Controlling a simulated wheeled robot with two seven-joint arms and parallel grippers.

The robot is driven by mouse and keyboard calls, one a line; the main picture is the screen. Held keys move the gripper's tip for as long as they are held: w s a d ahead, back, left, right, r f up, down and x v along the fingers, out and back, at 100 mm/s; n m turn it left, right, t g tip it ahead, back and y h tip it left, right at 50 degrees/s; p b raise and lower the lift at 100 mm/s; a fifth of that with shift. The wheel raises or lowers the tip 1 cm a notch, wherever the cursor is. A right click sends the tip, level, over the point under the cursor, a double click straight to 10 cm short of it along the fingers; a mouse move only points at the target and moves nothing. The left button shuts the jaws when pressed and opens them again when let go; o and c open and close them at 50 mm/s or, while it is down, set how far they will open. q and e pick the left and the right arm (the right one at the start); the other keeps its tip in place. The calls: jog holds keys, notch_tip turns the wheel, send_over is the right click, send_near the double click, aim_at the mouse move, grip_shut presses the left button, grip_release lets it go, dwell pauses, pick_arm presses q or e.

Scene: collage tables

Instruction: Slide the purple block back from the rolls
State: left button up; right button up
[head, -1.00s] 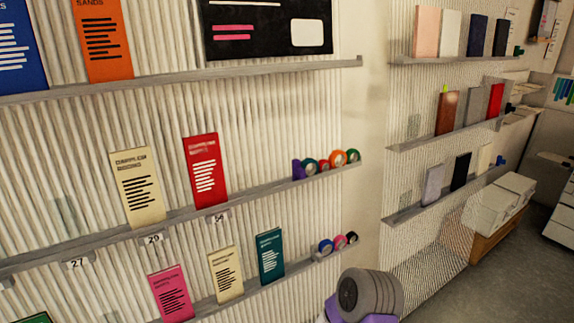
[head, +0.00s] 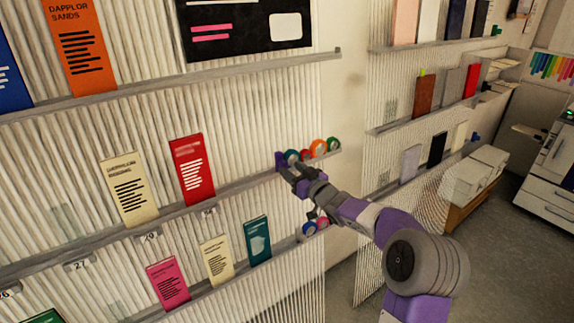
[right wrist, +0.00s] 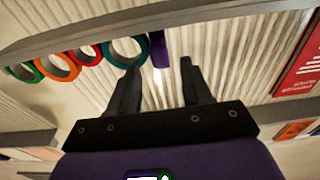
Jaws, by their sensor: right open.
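The purple block (head: 281,160) stands at the left end of a row of tape rolls on the middle wall shelf. The teal roll (head: 291,156) is just beside it, then the red, orange (head: 318,147) and green rolls to the right. My right gripper (head: 287,172) is at the shelf front by the block and hides part of it and the nearest rolls. In the right wrist view, the open fingers (right wrist: 160,67) point at the purple block (right wrist: 159,48), which shows between and beyond their tips. Whether they touch it is unclear. My left gripper is out of view.
A red booklet (head: 192,168) and a cream booklet (head: 130,190) stand left on the same shelf (head: 235,188). More rolls (head: 309,228) sit on the shelf below, partly behind my right arm. Bare shelf lies between the red booklet and the block.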

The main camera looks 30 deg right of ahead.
aim_at(286, 165)
jog(key=shift+w+a, duration=0.2)
jog(key=shift+w, duration=1.5)
grip_shut()
